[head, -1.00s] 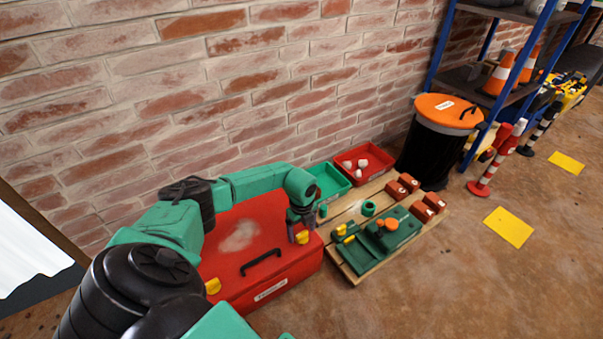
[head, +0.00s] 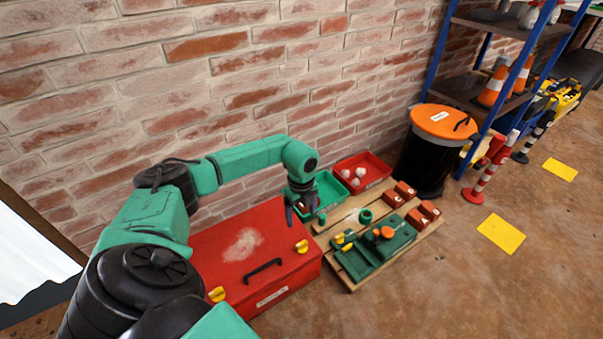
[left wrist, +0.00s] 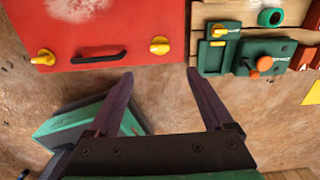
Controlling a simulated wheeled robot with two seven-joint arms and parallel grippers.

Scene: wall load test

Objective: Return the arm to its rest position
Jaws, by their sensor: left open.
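My left arm comes in from the left in the head view, in green and black. Its gripper (head: 302,213) is above the right back part of the red box (head: 240,247), close to the green bin. In the left wrist view my left gripper (left wrist: 158,80) has its two dark fingers wide apart with nothing between them. Beyond the fingertips are the red box (left wrist: 120,25), with a black handle and yellow latches, and the green device (left wrist: 240,50) on the wooden pallet. My right gripper is not in view.
A green bin (head: 328,188) and a red bin (head: 375,168) with white balls stand by the brick wall. The pallet (head: 430,229) holds several red-brown blocks. A black drum (head: 425,158) with an orange lid and a blue shelf stand right. Floor at front right is clear.

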